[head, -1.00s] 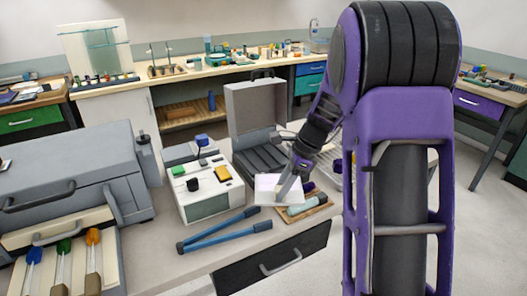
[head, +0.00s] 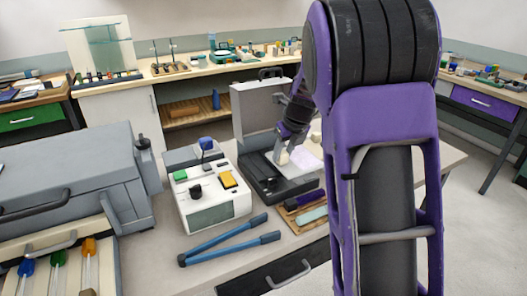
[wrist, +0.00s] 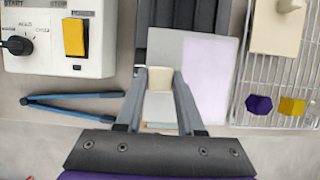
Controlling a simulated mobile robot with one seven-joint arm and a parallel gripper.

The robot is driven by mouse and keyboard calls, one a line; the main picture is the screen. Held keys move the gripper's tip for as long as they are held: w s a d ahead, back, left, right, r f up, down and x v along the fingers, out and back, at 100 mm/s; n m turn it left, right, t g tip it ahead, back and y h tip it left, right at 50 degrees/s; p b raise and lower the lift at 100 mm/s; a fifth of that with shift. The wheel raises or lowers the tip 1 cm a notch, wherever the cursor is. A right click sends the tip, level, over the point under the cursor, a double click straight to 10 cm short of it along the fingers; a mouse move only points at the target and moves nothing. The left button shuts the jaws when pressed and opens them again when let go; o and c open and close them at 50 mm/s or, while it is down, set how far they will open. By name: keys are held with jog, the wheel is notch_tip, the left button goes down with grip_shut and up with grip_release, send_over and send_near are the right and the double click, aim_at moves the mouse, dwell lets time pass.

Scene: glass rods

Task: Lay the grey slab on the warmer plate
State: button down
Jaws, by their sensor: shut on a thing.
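My gripper (wrist: 160,74) is shut on a small beige knob (wrist: 160,84) that stands on a flat grey slab (wrist: 166,48). A pale lilac sheet or patch (wrist: 208,85) covers the right part of the slab. In the head view the slab (head: 306,158) shows pale and level, in front of my gripper's fingers (head: 281,157) and over the right part of an open grey case (head: 262,182) with a dark ribbed inside. I cannot tell whether the slab touches the case. I cannot tell for sure which thing is the warmer plate.
A white machine (head: 212,208) with a dial and yellow switch stands left of the case. A wooden tray (head: 302,213) lies at the case's front right. A wire rack (wrist: 266,75) bears a beige knobbed board and small coloured items.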

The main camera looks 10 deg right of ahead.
jog(key=w+a+p, duration=0.1)
jog(key=w+a, duration=0.3)
jog(key=w, duration=0.9)
jog(key=f, duration=0.6)
jog(key=shift+s+f, duration=0.2)
jog(key=shift+f, duration=0.15)
jog(key=shift+w+f, duration=0.1)
jog(key=c, duration=0.5)
grip_release()
jog(key=shift+f, duration=0.15)
